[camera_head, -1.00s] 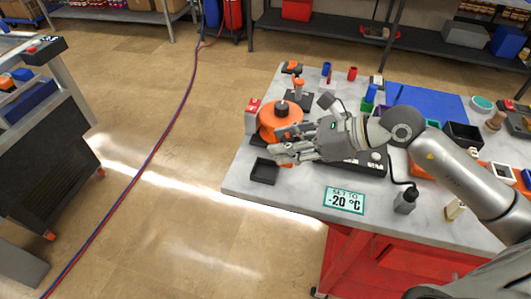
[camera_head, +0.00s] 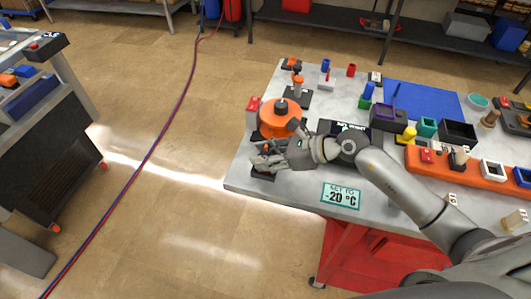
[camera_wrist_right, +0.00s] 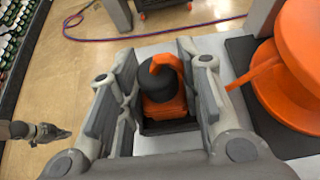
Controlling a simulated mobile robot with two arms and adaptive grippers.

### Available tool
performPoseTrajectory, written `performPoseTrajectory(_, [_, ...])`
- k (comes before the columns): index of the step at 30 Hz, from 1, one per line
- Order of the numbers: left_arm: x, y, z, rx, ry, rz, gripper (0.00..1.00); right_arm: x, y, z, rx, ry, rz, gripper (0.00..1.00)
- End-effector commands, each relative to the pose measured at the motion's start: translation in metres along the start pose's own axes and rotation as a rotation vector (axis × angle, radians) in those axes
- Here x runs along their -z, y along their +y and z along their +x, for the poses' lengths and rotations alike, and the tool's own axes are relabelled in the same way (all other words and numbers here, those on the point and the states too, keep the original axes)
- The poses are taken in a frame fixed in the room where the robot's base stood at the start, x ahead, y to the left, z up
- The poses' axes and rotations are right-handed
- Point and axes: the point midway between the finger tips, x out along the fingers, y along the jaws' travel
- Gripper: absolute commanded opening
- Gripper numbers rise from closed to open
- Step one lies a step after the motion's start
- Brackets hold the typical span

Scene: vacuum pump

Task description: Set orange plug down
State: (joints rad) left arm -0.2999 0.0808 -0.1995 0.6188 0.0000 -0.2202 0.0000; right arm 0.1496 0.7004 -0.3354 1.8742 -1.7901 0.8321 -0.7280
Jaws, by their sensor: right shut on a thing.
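The orange plug (camera_wrist_right: 163,88), with a black round middle, sits between the fingers of my right gripper (camera_wrist_right: 158,95) in the right wrist view. In the head view the tray is mostly covered by the gripper. A small grey gripper, seemingly my left one (camera_wrist_right: 42,132), shows at the left of the wrist view; its jaws are unclear.
The orange and black pump (camera_head: 280,118) stands just behind my right gripper and close to its right side in the wrist view. A sign reading -20 °C (camera_head: 341,196) lies at the front. A long orange block (camera_head: 460,168) and coloured holders fill the right side.

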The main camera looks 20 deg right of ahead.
Motion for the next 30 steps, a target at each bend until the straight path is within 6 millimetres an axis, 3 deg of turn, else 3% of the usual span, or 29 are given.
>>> performPoseTrajectory(6, [0.0,0.001,0.005,-0.001,0.0,0.001,0.0,0.004,0.0,0.002,0.0,-0.001,0.0,0.08])
performPoseTrajectory(7, [0.0,0.001,0.004,-0.001,0.0,0.001,0.0,0.002,0.0,0.001,0.0,0.0,0.0,0.37])
performPoseTrajectory(11, [0.0,0.001,0.003,-0.001,0.001,0.001,0.0,0.002,0.0,0.001,0.0,0.0,0.0,0.54])
performPoseTrajectory(24, [0.001,0.002,0.0,-0.002,0.002,0.001,0.0,-0.001,-0.001,-0.002,0.001,0.0,0.0,0.55])
performPoseTrajectory(30, [0.001,0.002,0.011,-0.002,0.003,0.001,0.0,0.003,-0.001,-0.03,0.002,0.004,-0.003,0.55])
